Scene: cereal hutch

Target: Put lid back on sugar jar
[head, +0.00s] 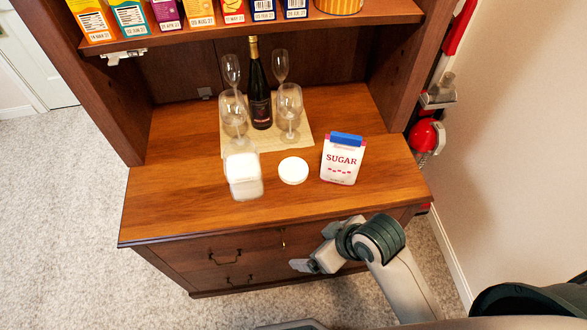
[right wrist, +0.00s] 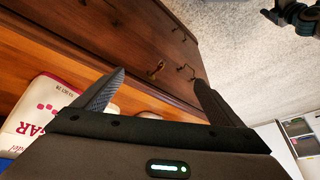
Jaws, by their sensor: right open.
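The sugar jar (head: 243,176) is a clear, lidless-looking jar with white contents, on the hutch counter left of centre. A round white lid (head: 293,170) lies flat on the counter to its right, apart from it. My right gripper (head: 302,266) is in front of the drawers, nearer than the counter edge and away from both. In the right wrist view its two fingers (right wrist: 160,82) are spread with nothing between them. A small white patch beside the left finger there is too covered to identify. My left gripper is not in view.
A sugar bag (head: 342,160) stands right of the lid and also shows in the right wrist view (right wrist: 42,115). Behind are a dark bottle (head: 260,95) and several glasses on a mat (head: 268,146). The front counter strip is clear. A shelf (head: 240,31) with boxes overhangs the back.

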